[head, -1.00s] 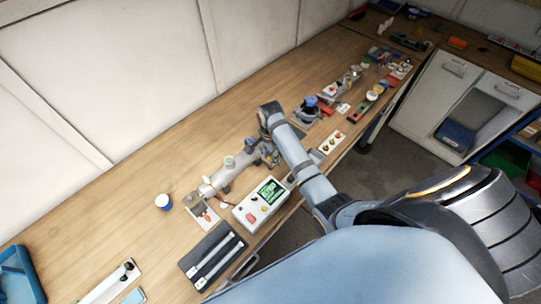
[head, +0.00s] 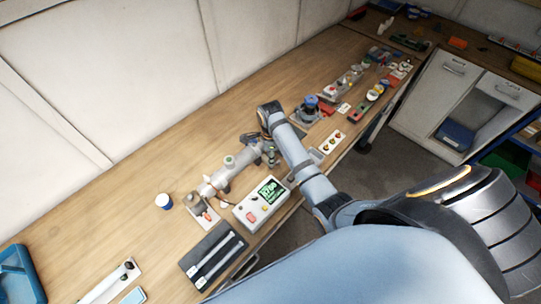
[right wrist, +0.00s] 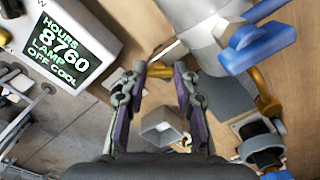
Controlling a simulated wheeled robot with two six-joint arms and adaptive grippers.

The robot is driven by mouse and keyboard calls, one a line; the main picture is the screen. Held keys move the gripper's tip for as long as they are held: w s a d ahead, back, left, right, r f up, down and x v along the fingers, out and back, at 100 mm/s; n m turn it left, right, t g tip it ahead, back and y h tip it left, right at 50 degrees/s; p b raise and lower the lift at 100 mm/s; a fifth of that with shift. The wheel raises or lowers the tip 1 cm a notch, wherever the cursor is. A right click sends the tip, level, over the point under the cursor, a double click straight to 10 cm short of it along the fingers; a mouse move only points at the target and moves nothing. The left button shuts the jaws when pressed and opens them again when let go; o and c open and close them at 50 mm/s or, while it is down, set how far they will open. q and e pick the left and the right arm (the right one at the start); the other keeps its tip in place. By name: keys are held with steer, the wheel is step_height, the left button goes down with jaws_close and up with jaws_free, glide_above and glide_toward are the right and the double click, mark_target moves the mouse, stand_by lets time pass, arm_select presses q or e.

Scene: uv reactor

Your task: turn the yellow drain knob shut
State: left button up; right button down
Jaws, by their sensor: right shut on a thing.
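In the head view the right gripper (head: 264,147) is at the reactor's right end, and the knob cannot be made out. My left gripper is out of view.
A white control box (head: 261,203) with a green screen stands close in front of the reactor. A black tray (head: 213,255) with two light rods lies to its left.

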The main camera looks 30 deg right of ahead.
steer(key=m, duration=0.5)
steer(key=shift+s+f+m, duration=0.1)
steer(key=shift+m, duration=2.3)
steer(key=c, duration=1.3)
jaws_free()
steer(key=shift+d, duration=0.1)
steer(key=shift+r, duration=0.4)
step_height(320, 180, up, 7)
steer(key=shift+f, duration=0.1)
